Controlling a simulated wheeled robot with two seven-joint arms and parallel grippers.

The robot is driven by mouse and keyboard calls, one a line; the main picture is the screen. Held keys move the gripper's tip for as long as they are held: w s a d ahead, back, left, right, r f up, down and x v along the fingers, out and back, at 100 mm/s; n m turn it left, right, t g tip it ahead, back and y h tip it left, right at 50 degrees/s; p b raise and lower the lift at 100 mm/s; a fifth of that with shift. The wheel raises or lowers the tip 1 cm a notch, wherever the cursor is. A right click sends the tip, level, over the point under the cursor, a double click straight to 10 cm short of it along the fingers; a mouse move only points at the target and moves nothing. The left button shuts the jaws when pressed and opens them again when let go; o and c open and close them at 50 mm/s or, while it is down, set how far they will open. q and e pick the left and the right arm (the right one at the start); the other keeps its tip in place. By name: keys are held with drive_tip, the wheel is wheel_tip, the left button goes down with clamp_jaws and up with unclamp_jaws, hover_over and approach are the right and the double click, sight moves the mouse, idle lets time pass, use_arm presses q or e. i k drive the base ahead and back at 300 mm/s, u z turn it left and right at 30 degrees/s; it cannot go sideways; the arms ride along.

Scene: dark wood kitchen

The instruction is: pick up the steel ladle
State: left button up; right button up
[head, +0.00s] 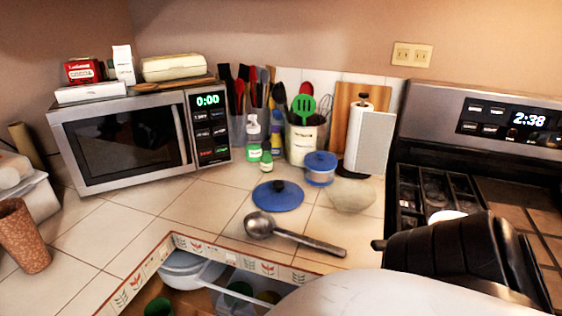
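The steel ladle (300,238) lies on the tiled counter near its front edge. Its round bowl is at the left and its handle runs right and slightly toward me. My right gripper (380,245) is at the right, dark, with its tip pointing left, a little right of the handle's end in the picture. It does not appear to touch the ladle. Its fingers are seen edge-on, so their opening is unclear. My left gripper is out of view.
A blue lid (278,197) lies just behind the ladle. A pale bowl (350,196) and a blue-lidded jar (320,168) stand behind its handle. The stove (480,120) is right, the microwave (130,140) back left. An open drawer (215,284) is below the counter edge.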

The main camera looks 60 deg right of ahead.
sight(258, 225)
drive_tip(key=k, duration=0.3)
drive_tip(key=z, duration=1)
